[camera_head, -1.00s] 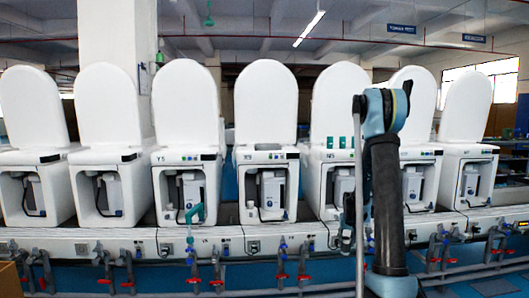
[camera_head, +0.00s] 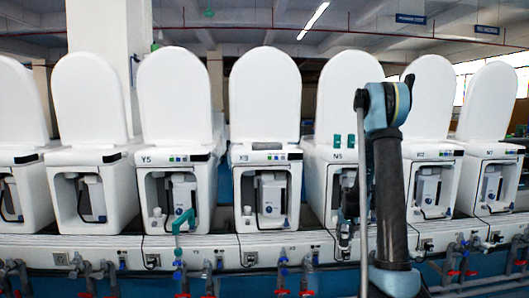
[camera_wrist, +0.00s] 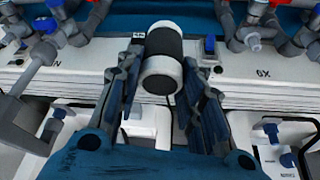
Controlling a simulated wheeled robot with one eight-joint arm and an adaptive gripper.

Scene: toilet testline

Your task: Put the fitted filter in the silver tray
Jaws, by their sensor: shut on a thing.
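A black cylinder with white ends (camera_wrist: 162,62), which looks like the filter, sits between the fingers of my gripper (camera_wrist: 166,78) in the wrist view. My gripper is shut on it, with a dark finger along each side. In the head view my gripper (camera_head: 345,238) is a small dark shape low in front of the toilet marked N5, beside my arm. The filter cannot be made out there. No silver tray shows in either view.
A row of white toilets with raised lids, among them Y5 (camera_head: 176,160) and X9 (camera_head: 264,160), stands on a long white bench (camera_head: 205,249). Pipes with red and blue valves (camera_head: 282,270) line its front edge. Teal parts (camera_head: 344,141) stand on N5.

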